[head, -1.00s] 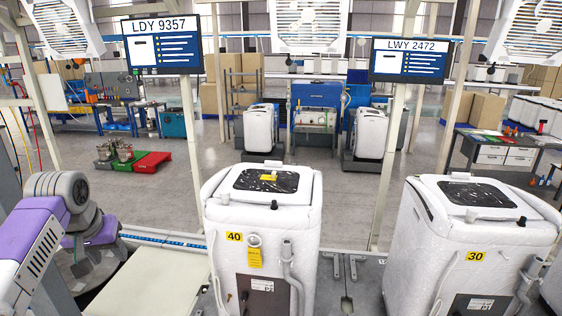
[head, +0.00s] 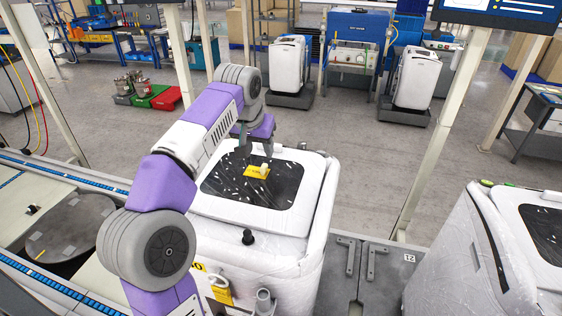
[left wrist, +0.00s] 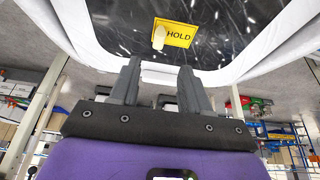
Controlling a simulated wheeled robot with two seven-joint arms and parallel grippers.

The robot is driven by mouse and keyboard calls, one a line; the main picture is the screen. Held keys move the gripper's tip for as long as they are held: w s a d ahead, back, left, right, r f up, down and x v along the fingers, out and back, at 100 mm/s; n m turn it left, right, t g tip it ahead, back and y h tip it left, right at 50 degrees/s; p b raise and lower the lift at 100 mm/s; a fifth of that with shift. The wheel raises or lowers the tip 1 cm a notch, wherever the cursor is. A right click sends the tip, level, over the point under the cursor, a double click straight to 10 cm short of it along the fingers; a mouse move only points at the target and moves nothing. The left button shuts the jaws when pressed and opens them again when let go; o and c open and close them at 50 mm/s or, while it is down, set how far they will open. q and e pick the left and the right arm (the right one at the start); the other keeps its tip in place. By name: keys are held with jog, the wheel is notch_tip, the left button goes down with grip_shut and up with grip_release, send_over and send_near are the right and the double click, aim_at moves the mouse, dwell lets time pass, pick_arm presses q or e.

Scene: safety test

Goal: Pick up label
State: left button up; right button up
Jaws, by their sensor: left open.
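The yellow label (head: 256,172), marked HOLD, lies on the dark glossy lid panel (head: 225,190) of the white machine in front of me. It has a small pale tab or knob on it. In the left wrist view the label (left wrist: 180,32) is at the top, beyond the fingertips. My left gripper (head: 257,152) is above the lid, near the far side of the label. Its fingers (left wrist: 160,75) are apart with nothing between them, and the label is clear of them in the wrist view. My right gripper is not in view.
The machine has a dark knob (head: 248,237) on its front edge and a yellow tag (head: 221,291) lower down. A second white machine (head: 450,250) stands at right. A pale upright post (head: 440,130) rises between them. A conveyor line (head: 60,190) runs at left.

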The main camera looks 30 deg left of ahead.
aim_at(263, 166)
pick_arm(q)
jog(key=shift+a+f, duration=0.1)
jog(key=shift+f, duration=0.45)
jog(key=x, duration=0.5)
jog(key=shift+s+d+f, duration=0.2)
jog(key=shift+d+f, duration=0.15)
jog(key=shift+f, duration=0.1)
grip_shut()
